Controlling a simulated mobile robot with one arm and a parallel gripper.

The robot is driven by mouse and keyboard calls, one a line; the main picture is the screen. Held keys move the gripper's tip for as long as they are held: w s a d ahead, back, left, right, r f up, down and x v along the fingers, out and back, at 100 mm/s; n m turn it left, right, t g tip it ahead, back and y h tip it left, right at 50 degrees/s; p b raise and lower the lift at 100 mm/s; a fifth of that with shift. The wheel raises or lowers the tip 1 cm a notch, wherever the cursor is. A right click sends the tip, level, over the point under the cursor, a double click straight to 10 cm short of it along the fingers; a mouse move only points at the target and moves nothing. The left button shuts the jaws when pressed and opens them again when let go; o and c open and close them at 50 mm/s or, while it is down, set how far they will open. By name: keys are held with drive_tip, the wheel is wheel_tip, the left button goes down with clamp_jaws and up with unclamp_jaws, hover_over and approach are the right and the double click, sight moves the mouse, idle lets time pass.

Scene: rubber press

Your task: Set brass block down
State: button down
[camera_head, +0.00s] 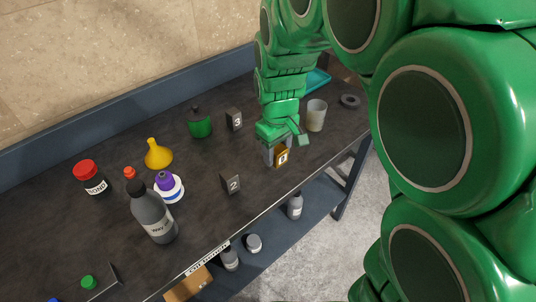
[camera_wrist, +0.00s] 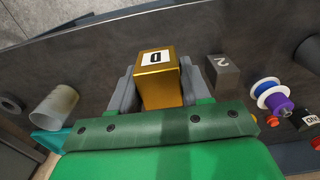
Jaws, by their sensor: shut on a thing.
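The brass block (camera_wrist: 160,85) is a gold-coloured block with a white label marked with a dark letter, perhaps D. It sits between the two grey fingers of my gripper (camera_wrist: 155,92) in the wrist view. In the head view the brass block (camera_head: 282,157) shows at the fingertips of my gripper (camera_head: 276,154), over the dark bench (camera_head: 205,225) close to its front edge. My gripper is shut on the block. I cannot tell whether the block's underside touches the bench.
Dark blocks marked 2 (camera_head: 231,184) and 3 (camera_head: 234,120) stand left of my gripper. A pale cup (camera_head: 316,115) and a dark ring (camera_head: 350,101) are to its right. A green bottle (camera_head: 199,122), yellow funnel (camera_head: 157,154) and grey bottle (camera_head: 153,214) stand farther left.

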drive_tip(key=w+f, duration=0.2)
drive_tip(key=w+a+f, duration=0.1)
drive_tip(key=w+f, duration=0.1)
drive_tip(key=w+a+f, duration=0.1)
drive_tip(key=w+f, duration=0.1)
drive_tip(key=shift+w+a, duration=0.15)
drive_tip(key=shift+w, duration=0.15)
drive_tip(key=shift+w+a+f, duration=0.2)
drive_tip(key=shift+w+f, duration=0.35)
drive_tip(key=shift+f, duration=1.7)
drive_tip(key=c, duration=0.5)
unclamp_jaws()
drive_tip(key=shift+f, duration=0.1)
